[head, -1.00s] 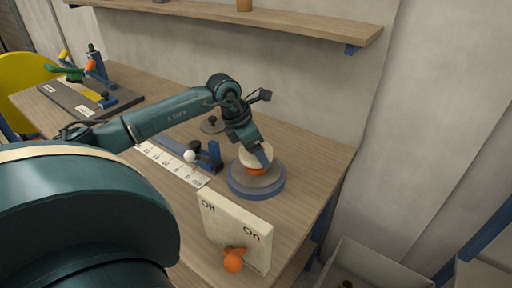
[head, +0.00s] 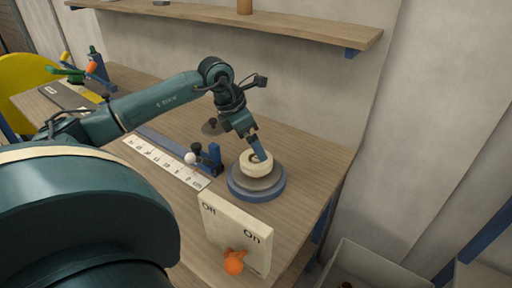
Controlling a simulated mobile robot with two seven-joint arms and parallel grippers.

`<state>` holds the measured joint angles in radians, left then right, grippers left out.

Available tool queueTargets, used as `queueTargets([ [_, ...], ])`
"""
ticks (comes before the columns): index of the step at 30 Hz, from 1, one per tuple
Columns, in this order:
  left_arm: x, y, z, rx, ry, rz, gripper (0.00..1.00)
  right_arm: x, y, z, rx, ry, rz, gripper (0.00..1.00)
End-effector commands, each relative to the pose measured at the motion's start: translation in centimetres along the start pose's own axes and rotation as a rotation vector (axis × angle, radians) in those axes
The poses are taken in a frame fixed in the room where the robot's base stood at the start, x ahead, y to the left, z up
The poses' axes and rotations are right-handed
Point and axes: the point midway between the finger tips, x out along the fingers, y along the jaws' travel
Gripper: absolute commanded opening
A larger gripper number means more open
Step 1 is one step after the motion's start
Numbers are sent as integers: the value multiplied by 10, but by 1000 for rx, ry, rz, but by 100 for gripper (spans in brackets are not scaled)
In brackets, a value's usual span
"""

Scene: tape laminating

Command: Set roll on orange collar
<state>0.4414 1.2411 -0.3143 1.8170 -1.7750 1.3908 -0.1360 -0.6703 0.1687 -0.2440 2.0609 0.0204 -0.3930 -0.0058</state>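The cream roll (head: 257,170) sits low and nearly level over the middle of the round grey-blue base (head: 240,190). The orange collar is hidden, with the roll covering the place where it showed. My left gripper (head: 259,155) reaches down from above, its fingertips at the roll's top by the hole. I cannot tell whether the fingers grip the roll or are parted. My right gripper is not in view.
A cream Off/On panel (head: 225,223) with an orange knob (head: 235,262) stands in front of the base. A blue stand (head: 212,158) and a marked white strip (head: 160,160) lie left of it. The table (head: 315,165) is clear to the right.

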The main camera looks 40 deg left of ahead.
Motion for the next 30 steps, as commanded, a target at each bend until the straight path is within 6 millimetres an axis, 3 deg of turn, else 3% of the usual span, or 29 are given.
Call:
queueTargets([
  [6,-49,1,0,-1,-1,5,100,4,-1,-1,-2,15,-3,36],
  [12,-76,0,0,-1,0,2,100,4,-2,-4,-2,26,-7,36],
  [30,-82,0,0,-1,0,-1,100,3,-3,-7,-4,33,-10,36],
])
